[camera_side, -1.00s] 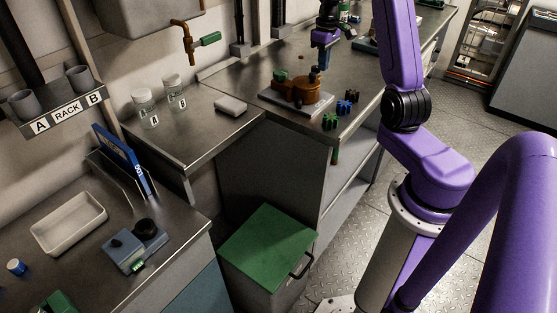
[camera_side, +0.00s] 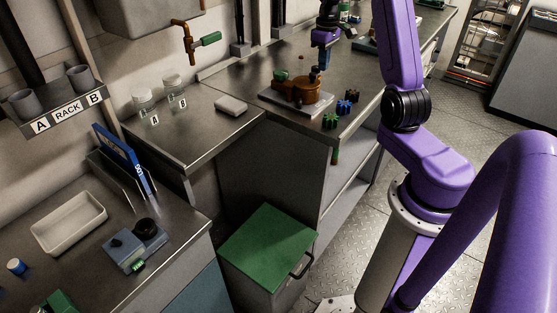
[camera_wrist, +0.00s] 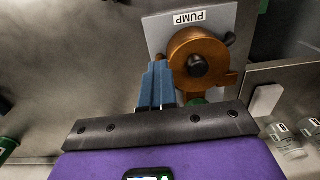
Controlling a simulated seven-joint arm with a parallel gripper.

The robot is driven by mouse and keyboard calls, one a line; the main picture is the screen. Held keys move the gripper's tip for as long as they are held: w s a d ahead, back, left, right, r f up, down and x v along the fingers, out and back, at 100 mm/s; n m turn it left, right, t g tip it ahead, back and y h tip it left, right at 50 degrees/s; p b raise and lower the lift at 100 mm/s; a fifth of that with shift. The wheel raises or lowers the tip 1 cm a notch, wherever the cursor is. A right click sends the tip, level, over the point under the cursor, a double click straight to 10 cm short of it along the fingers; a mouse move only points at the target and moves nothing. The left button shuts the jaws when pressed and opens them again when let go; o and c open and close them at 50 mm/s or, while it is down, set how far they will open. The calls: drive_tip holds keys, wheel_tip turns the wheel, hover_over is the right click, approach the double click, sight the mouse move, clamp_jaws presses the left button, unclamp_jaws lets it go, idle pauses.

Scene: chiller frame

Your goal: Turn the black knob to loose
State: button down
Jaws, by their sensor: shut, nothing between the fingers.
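The pump is a round copper-brown housing (camera_wrist: 196,48) on a light plate labelled PUMP (camera_wrist: 188,18) in the wrist view. A black knob (camera_wrist: 197,66) sits at the middle of its round face. My gripper (camera_wrist: 158,68) has blue fingers, shut and empty, just left of the housing in that view. I cannot tell whether they touch it. In the side view the pump (camera_side: 308,92) stands on its plate on the far bench, with my gripper (camera_side: 320,66) above it. The knob's marking and setting cannot be read.
A green piece (camera_wrist: 197,102) shows partly below the pump in the wrist view. A green and a blue star-shaped knob (camera_side: 330,121) (camera_side: 344,107) lie at the bench's front edge. A white block (camera_side: 231,106) and two jars (camera_side: 144,102) stand left. The bench between is clear.

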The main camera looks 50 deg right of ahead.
drive_tip(key=shift+s+d+f, duration=0.3)
drive_tip(key=shift+d+f, duration=0.25)
drive_tip(key=shift+d, duration=0.1)
drive_tip(key=shift+s+a, duration=0.1)
drive_tip(key=shift+s, duration=0.2)
wheel_tip(320, 180, up, 6)
drive_tip(key=shift+w, duration=0.3)
drive_tip(key=shift+a+r, duration=0.1)
drive_tip(key=shift+a, duration=0.05)
